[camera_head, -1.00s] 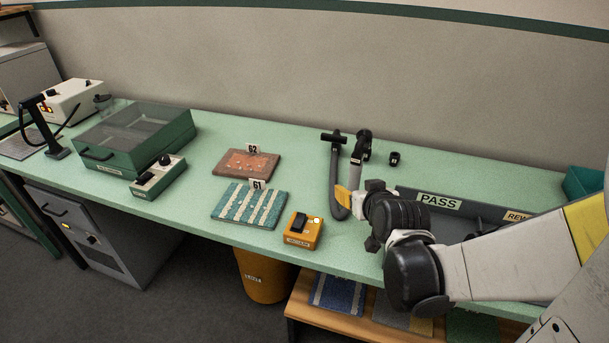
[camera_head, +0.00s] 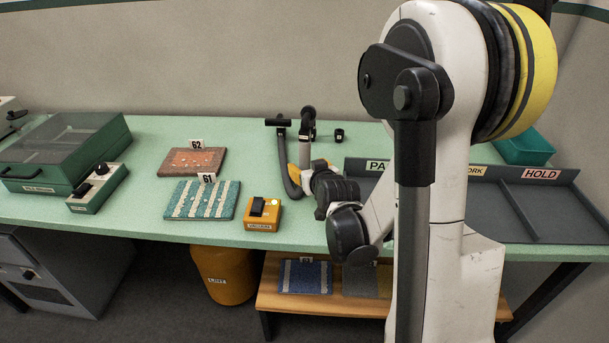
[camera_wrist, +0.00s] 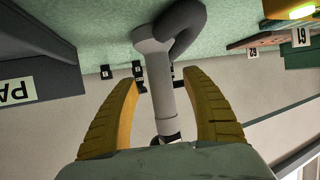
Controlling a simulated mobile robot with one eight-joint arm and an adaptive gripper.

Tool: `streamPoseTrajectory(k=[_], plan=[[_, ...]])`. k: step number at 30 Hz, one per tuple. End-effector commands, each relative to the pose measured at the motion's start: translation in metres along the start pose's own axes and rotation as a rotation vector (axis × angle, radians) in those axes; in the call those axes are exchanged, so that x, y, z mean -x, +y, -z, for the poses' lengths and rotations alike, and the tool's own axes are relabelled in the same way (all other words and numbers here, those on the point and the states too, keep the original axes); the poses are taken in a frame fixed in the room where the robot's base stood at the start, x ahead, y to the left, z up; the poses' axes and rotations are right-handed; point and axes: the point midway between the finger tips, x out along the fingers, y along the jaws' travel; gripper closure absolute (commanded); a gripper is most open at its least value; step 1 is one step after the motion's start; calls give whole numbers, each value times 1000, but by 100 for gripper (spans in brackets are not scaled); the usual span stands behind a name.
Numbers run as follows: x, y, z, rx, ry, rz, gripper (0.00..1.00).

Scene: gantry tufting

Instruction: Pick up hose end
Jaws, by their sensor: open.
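The hose end (camera_wrist: 157,75) is a pale grey tube with a collar, joined to a dark grey bent hose (camera_wrist: 187,25). In the wrist view it lies between my two yellow fingers. My gripper (camera_wrist: 161,82) is open, with a gap showing on both sides of the tube; whether the tube is fully within the jaws in depth I cannot tell. In the head view the pale tube (camera_head: 304,148) stands below a black fitting, and the dark hose (camera_head: 287,165) curves down beside it. My gripper (camera_head: 301,176) is low by them, partly hidden by my wrist.
An orange switch box (camera_head: 262,214) and sample 61 (camera_head: 203,200) lie left of my gripper. A black T-shaped piece (camera_head: 278,122) and a small black cup (camera_head: 339,135) are behind. A grey divided tray (camera_head: 545,205) is on the right. My arm hides part of the bench.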

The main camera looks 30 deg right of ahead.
Motion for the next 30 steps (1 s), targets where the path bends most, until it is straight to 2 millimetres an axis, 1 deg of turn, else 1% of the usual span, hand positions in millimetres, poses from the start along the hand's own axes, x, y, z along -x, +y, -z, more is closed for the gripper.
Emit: streamPoseTrajectory(k=[1, 4, 6, 11, 12, 14, 15, 17, 30], plan=[[-11, 1, -5, 0, 0, 0, 43], [-24, 0, -3, 0, 0, 0, 43], [-28, 0, -2, 0, 0, 0, 43], [-27, 0, -1, 0, 0, 0, 43], [-27, 0, -1, 0, 0, 0, 51], [-27, 0, -1, 0, 0, 0, 69], [-27, 0, -1, 0, 0, 0, 81], [-27, 0, -1, 0, 0, 0, 100], [-26, 0, 1, 0, 0, 0, 100]])
